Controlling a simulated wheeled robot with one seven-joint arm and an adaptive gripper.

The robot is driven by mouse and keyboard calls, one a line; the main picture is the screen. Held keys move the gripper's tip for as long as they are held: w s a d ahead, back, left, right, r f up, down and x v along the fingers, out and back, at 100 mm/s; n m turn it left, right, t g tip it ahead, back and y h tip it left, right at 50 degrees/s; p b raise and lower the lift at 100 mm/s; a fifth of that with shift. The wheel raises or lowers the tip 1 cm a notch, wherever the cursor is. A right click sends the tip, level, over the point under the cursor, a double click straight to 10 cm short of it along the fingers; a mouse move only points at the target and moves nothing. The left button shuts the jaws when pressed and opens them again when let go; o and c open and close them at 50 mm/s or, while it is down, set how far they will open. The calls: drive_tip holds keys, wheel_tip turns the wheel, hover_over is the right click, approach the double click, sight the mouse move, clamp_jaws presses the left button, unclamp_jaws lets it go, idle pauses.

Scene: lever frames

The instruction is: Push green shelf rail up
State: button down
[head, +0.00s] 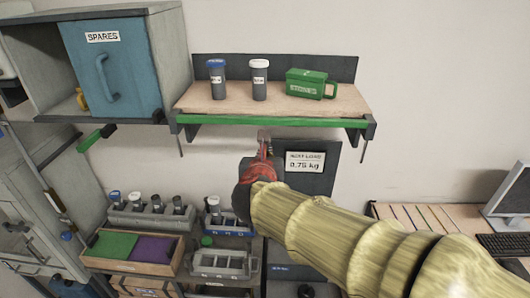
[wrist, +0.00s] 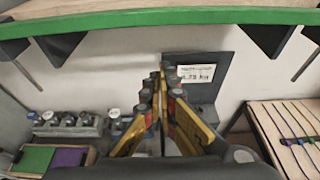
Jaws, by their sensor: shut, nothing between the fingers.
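The green shelf rail (head: 272,121) runs along the front edge of a wooden shelf board (head: 235,104) on the wall. In the wrist view the rail (wrist: 150,22) crosses the top of the picture. My gripper (head: 264,136) is below the middle of the rail, with its fingertips pointing up. In the wrist view my gripper's (wrist: 163,70) yellow fingers are together with nothing between them. The fingertips appear just under the rail, with a small gap in the head view. The rail looks about level.
A blue-lidded jar (head: 217,80), a white-lidded jar (head: 259,80) and a green box (head: 306,84) stand on the shelf. Dark brackets flank it. A blue-doored cabinet (head: 105,68) is at left. A dark panel with a load label (head: 305,162) hangs below. Racks and bins fill the bench beneath.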

sight(271, 121)
drive_tip(key=w+r+p, duration=0.2)
drive_tip(key=w, duration=0.4)
idle(0.3)
drive_tip(key=shift+s+d, duration=0.1)
wheel_tip(271, 121, up, 9)
drive_tip(key=p, duration=0.6)
drive_tip(key=shift+f, duration=0.2)
